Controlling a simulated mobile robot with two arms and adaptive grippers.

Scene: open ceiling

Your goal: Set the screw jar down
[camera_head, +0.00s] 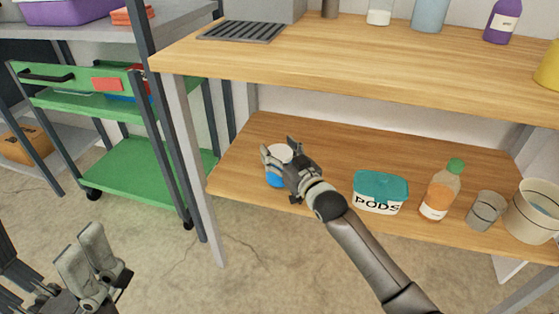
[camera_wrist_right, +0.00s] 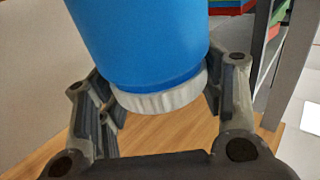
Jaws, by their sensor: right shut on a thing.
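The screw jar is blue with a white ribbed lid. In the head view, the jar (camera_head: 276,180) is at the left part of the lower wooden shelf (camera_head: 330,150), near its front edge. My right gripper (camera_head: 280,157) is shut around it and hides much of it. The right wrist view shows the blue body and white lid of the jar (camera_wrist_right: 140,45) between the fingers of the right gripper (camera_wrist_right: 160,95). I cannot tell whether its base touches the shelf. My left gripper (camera_head: 92,252) is open and empty, low at the left over the floor.
On the lower shelf, right of the jar, stand a teal-lidded PODS tub (camera_head: 380,192), an orange bottle (camera_head: 440,190), a grey cup (camera_head: 485,210) and a pale bucket (camera_head: 532,212). The upper shelf (camera_head: 350,55) overhangs. A green cart (camera_head: 130,170) stands left. The shelf behind the jar is bare.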

